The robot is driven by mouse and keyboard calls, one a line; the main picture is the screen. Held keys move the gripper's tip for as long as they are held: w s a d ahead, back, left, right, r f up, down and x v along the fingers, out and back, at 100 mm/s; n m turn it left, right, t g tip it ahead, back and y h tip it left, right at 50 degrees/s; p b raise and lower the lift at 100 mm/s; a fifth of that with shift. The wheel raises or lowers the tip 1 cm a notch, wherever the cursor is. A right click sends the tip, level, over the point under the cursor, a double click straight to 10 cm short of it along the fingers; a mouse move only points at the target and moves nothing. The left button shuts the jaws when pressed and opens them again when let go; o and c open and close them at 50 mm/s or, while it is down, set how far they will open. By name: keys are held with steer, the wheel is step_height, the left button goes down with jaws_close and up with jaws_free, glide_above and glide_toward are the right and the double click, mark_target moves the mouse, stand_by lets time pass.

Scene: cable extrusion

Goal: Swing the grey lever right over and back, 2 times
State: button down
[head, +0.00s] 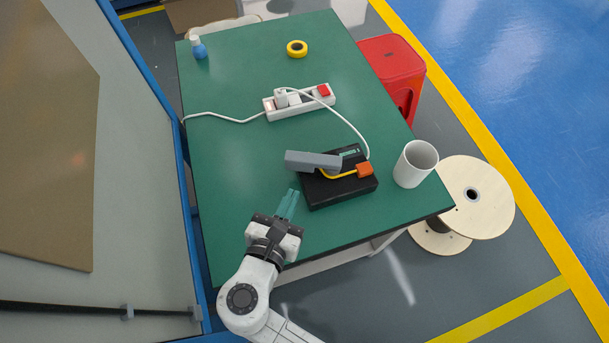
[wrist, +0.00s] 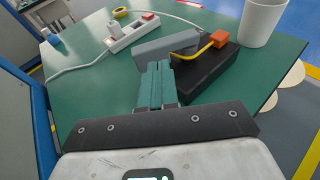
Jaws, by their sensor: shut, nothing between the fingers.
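The grey lever (head: 313,161) is a thick bar on a black box (head: 339,188) near the front right of the green table. It lies across the box's back left part and sticks out past the box's left side. In the wrist view the lever (wrist: 167,46) is just beyond my fingertips, and the black box (wrist: 203,77) is to their right. My gripper (head: 291,193) is shut and empty, its teal fingers in front of the lever's left end. I cannot tell whether the fingertips touch the lever.
A white cup (head: 414,164) stands right of the box. A white power strip (head: 299,102) with a white cable lies behind it. Yellow tape (head: 297,48) and a blue bottle (head: 198,47) are at the back. The table's left middle is clear.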

mark_target(287, 161)
steer(key=s+a+f+n+y, duration=0.2)
steer(key=s+a+y, duration=0.1)
steer(key=s, duration=0.1)
steer(key=x, duration=0.4)
steer(key=r+x, duration=0.1)
steer(key=x, duration=0.8)
steer(key=shift+w+d+r, duration=0.25)
steer(key=shift+w, duration=0.1)
steer(key=shift+w+a+m+h, duration=0.25)
steer(key=shift+w+m+h, duration=0.25)
steer(key=shift+w+h, duration=0.4)
steer(key=shift+w, duration=0.4)
steer(key=shift+s+p, duration=0.1)
steer(key=shift+p, duration=0.2)
